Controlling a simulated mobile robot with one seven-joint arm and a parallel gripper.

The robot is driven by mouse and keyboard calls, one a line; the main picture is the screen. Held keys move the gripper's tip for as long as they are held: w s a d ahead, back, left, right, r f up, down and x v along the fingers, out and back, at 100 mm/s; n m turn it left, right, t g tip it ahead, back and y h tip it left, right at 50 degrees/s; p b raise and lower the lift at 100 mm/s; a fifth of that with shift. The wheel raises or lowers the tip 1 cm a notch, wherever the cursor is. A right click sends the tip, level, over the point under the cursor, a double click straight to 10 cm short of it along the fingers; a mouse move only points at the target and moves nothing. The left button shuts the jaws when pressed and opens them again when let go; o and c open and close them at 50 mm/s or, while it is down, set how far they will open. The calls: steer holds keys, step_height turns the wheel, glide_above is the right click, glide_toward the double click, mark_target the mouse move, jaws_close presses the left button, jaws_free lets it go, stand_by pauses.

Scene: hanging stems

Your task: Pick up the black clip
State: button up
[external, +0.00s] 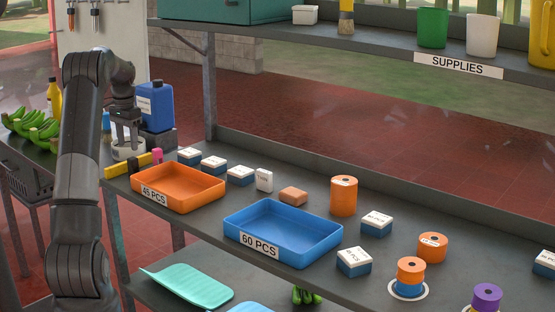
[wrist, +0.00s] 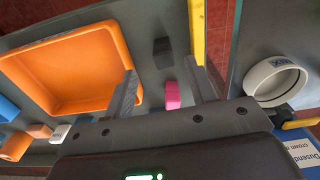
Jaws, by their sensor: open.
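The black clip (external: 133,166) is a small dark block on the grey table, left of the orange tray in the external view. In the wrist view the black clip (wrist: 162,52) lies just beyond my fingertips, roughly between their lines. My gripper (external: 126,146) points down above that end of the table. In the wrist view my gripper (wrist: 161,69) is open, with nothing between the fingers. A pink block (wrist: 172,94) lies nearer the palm, close to the right finger; it also shows in the external view (external: 157,156).
A yellow bar (wrist: 197,28) runs close beside the right finger. The orange tray (external: 170,204) stands near the clip, with a blue tray (external: 240,220) beyond it. A white round container (wrist: 273,80) and a blue jug (external: 156,108) stand near my gripper.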

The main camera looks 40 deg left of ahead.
mark_target(131, 159)
step_height(131, 159, down, 5)
steer(key=shift+r, duration=0.2)
steer(key=shift+w+a+f, duration=0.1)
steer(key=shift+w+f, duration=0.15)
steer(key=shift+f, duration=1.1)
steer(key=shift+w+a+f, duration=0.1)
steer(key=shift+w+f, duration=0.1)
steer(key=shift+f, duration=1.1)
steer(key=shift+c, duration=0.4)
steer(key=c, duration=1)
steer(key=shift+r, duration=0.15)
